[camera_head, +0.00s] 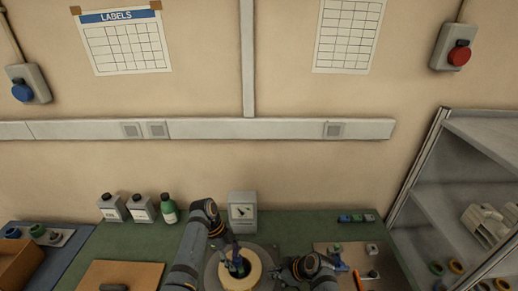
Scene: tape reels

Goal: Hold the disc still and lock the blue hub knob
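A cream ring-shaped reel (258,272) lies on a round grey disc (269,254) at the bottom centre of the head view. Dark and blue parts show at its middle, where the blue hub knob (236,270) appears to be; it is small and partly covered. My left gripper (231,258) reaches down over the hub from the left. My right gripper (279,272) is at the right side of the disc, low beside its rim. Contact is too small to tell for either gripper, and their fingers are not clear.
A grey dial gauge (243,211) stands behind the disc. Bottles (168,209) stand at the back left, a brown board (120,275) in front. A board with tools (352,262) and small coloured blocks (357,218) lie right. A metal shelf (470,190) stands far right.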

